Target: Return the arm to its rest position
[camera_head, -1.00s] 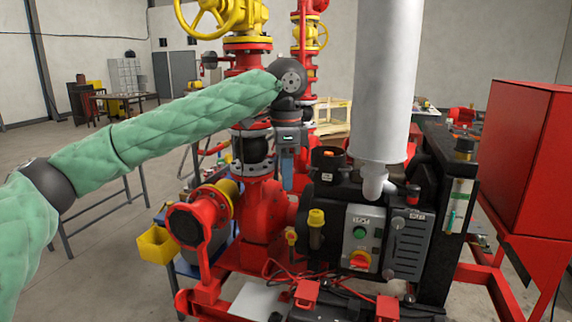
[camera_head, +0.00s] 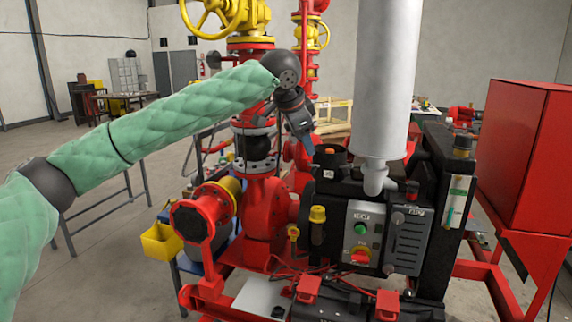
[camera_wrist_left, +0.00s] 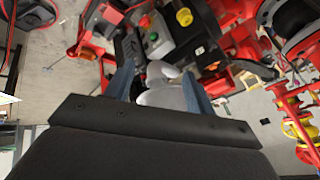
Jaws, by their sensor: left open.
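My left arm comes in from the left in its green quilted sleeve and reaches across to the pump skid. My left gripper (camera_head: 303,132) is at the end of it, pointing down and slightly right, beside the red pipework and left of the black engine block. In the left wrist view the two blue-grey fingers (camera_wrist_left: 158,92) stand wide apart with nothing held between them. The control panel (camera_head: 361,240) with its green button and red-yellow switch is below and right of the gripper; the panel also shows in the left wrist view (camera_wrist_left: 150,34). My right gripper is out of view.
The white exhaust cylinder (camera_head: 383,85) rises close to the right of my gripper. The red flanged pipe (camera_head: 262,205) stands below it, and a yellow handwheel valve (camera_head: 222,15) is behind the arm. A red cabinet (camera_head: 522,150) is at the right. Open floor lies at the left.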

